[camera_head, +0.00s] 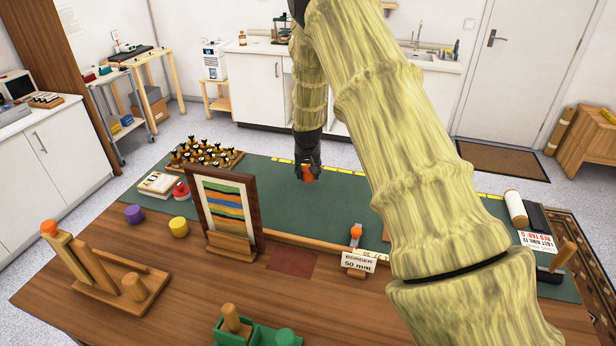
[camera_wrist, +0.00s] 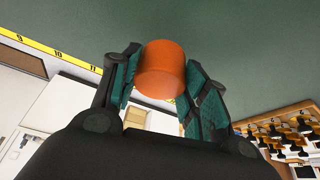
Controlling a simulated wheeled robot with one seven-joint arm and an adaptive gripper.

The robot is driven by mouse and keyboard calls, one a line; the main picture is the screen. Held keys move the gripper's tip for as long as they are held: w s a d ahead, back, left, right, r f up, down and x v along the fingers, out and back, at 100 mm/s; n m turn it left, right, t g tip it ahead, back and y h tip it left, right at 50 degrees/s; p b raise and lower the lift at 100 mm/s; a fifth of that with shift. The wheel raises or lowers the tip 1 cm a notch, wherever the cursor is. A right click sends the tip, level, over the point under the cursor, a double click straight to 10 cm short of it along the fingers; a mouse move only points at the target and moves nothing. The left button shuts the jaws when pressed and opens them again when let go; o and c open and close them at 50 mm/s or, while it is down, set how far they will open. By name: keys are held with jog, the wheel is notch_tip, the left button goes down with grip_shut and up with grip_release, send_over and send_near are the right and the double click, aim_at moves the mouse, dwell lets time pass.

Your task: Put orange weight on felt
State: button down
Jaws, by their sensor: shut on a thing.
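The orange weight (camera_wrist: 162,70) is a short cylinder between the two fingers of my gripper (camera_wrist: 160,85) in the wrist view. My gripper is shut on it. In the head view my gripper (camera_head: 307,165) points down over the far part of the green felt (camera_head: 290,195), with the orange weight (camera_head: 307,176) at its fingertips. I cannot tell whether the weight touches the felt or is just above it. The felt (camera_wrist: 240,40) also fills the upper part of the wrist view.
A framed striped print (camera_head: 222,210) stands left of my gripper. Purple (camera_head: 134,214) and yellow (camera_head: 178,227) weights stand on the wood at left. A rack of dark-handled tools (camera_head: 205,155) is at the far left. A "BORDER 50 mm" sign (camera_head: 358,262) stands at the front. Felt around my gripper is clear.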

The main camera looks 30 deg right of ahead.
aim_at(308, 177)
jog(key=shift+f+p, duration=0.75)
jog(key=shift+f, duration=0.85)
jog(key=shift+f, duration=0.1)
jog(key=c, duration=0.8)
grip_release()
jog(key=shift+o, duration=0.2)
jog(key=b+v, duration=0.3)
jog(key=v, duration=0.9)
